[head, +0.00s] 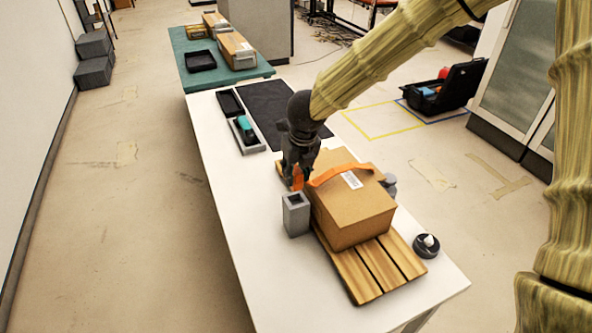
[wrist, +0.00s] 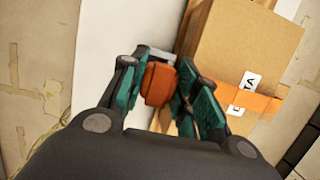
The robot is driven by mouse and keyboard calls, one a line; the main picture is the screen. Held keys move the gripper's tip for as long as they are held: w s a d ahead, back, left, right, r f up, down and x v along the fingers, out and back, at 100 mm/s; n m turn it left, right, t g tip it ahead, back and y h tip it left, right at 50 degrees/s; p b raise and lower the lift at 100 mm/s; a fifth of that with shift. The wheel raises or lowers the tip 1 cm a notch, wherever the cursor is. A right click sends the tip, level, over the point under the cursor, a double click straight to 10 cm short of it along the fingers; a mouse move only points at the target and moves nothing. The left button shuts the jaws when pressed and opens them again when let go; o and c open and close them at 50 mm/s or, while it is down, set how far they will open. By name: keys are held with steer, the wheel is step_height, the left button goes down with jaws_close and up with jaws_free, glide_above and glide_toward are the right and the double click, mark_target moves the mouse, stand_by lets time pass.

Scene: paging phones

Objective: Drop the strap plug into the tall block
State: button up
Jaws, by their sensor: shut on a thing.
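My gripper (head: 297,178) is shut on the orange strap plug (head: 298,178), which hangs between the fingers. The plug also shows between the fingertips in the wrist view (wrist: 158,84). The tall block (head: 296,215) is grey with a square opening in its top and stands on the white table at the left side of the cardboard box. The plug is above and close to the block's top; I cannot tell whether its tip is inside the opening. In the wrist view the block (wrist: 160,54) is mostly hidden behind the plug and fingers. An orange strap (head: 340,172) lies across the box top.
The cardboard box (head: 352,205) sits on a slatted wooden pallet (head: 362,276) right beside the block. A dark round holder with a white piece (head: 426,245) stands at the right. Grey and black trays (head: 247,145) and a black mat (head: 270,108) lie farther back. The table's left front is clear.

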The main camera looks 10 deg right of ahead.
mark_target(299, 175)
steer(key=shift+s+b+x, duration=0.25)
steer(key=shift+b+x, duration=0.4)
steer(key=shift+x, duration=0.4)
steer(key=shift+s+b+x, duration=0.2)
steer(key=shift+b+x, duration=0.45)
steer(key=shift+x, duration=0.35)
steer(key=shift+s+b+x, duration=0.25)
steer(key=shift+b+x, duration=0.4)
steer(key=shift+x, duration=0.4)
steer(key=shift+d+f, duration=0.1)
steer(key=shift+f, duration=0.7)
steer(key=o, duration=0.8)
steer(key=shift+c, duration=0.2)
steer(key=shift+r, duration=0.15)
steer(key=shift+p+v, duration=4.2)
steer(key=shift+v, duration=1.05)
steer(key=shift+s+r, duration=0.15)
